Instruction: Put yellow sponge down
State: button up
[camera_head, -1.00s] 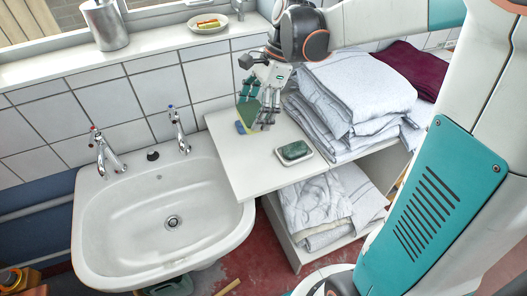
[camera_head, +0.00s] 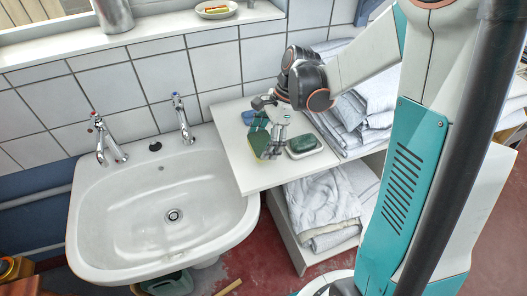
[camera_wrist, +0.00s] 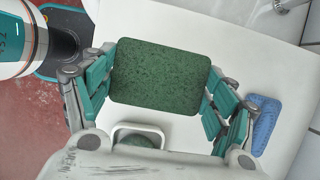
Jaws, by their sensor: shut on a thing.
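The yellow sponge (camera_head: 259,144) has a dark green scouring face. It is upright on edge in the head view, at the left part of the white shelf top (camera_head: 243,176). My gripper (camera_head: 268,146) is shut on it, with fingers on opposite sides. In the wrist view, the green face (camera_wrist: 160,76) of the sponge fills the space between my fingers, and the yellow side is hidden. I cannot tell whether its lower edge touches the shelf top.
A blue sponge (camera_head: 248,117) lies behind the held sponge, near the wall. A green soap bar (camera_head: 303,143) in a white dish stands close on the right. Folded white laundry (camera_head: 350,120) is farther right. The sink (camera_head: 165,210) is left of the shelf.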

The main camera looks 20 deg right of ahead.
aim_at(263, 150)
jog(key=shift+f+b, duration=0.65)
jog(key=shift+f, duration=1.3)
jog(key=shift+f, duration=0.2)
jog(key=o, duration=1.1)
jog(key=shift+r, duration=0.1)
jog(key=p+v, duration=0.4)
jog(key=v, duration=0.8)
jog(key=shift+r, duration=0.2)
